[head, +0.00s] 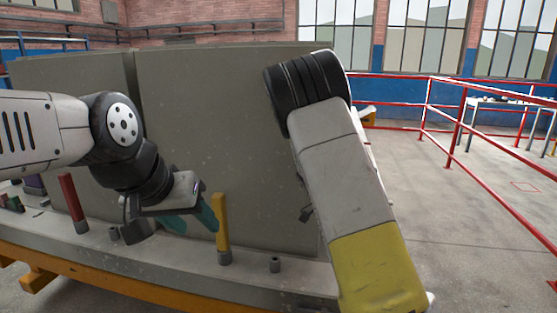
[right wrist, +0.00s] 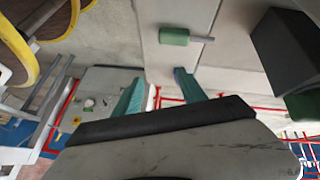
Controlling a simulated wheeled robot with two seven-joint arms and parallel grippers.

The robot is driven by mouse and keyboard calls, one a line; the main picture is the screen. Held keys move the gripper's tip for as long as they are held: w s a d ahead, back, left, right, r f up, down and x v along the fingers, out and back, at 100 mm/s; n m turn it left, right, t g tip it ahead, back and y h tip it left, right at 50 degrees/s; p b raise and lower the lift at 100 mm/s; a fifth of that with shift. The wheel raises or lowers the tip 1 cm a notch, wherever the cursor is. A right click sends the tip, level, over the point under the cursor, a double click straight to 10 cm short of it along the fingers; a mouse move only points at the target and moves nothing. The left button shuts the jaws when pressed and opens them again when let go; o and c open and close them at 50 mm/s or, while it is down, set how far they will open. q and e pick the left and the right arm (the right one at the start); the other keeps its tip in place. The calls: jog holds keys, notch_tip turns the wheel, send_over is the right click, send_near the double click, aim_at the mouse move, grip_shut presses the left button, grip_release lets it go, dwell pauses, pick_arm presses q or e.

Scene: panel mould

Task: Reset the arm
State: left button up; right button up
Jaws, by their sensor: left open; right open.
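My left arm reaches in from the left in the head view. Its gripper (head: 190,220) has teal fingers, is open and points down near the mould's ledge. It is just left of the upright yellow peg (head: 221,225), and I cannot tell whether they touch. My right arm rises at the right, in front of the mould panel, and hides its own gripper in the head view. In the right wrist view the right gripper (right wrist: 160,80) shows two teal fingers spread apart with nothing between them.
The large grey mould panel (head: 220,110) stands behind both arms. Red railings (head: 465,110) border open floor at right. A green cylinder (right wrist: 174,36) shows in the wrist view.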

jog(key=s+a+r+n+t+y, duration=0.4)
jog(key=s+r+n, duration=0.4)
jog(key=r, duration=0.3)
jog(key=s+a+r+n+t+y, duration=0.4)
jog(key=s+r+n, duration=0.5)
jog(key=r+n, duration=0.1)
jog(key=shift+s+a+r+t, duration=0.15)
jog(key=shift+s+r+t, duration=0.2)
jog(key=shift+r, duration=0.45)
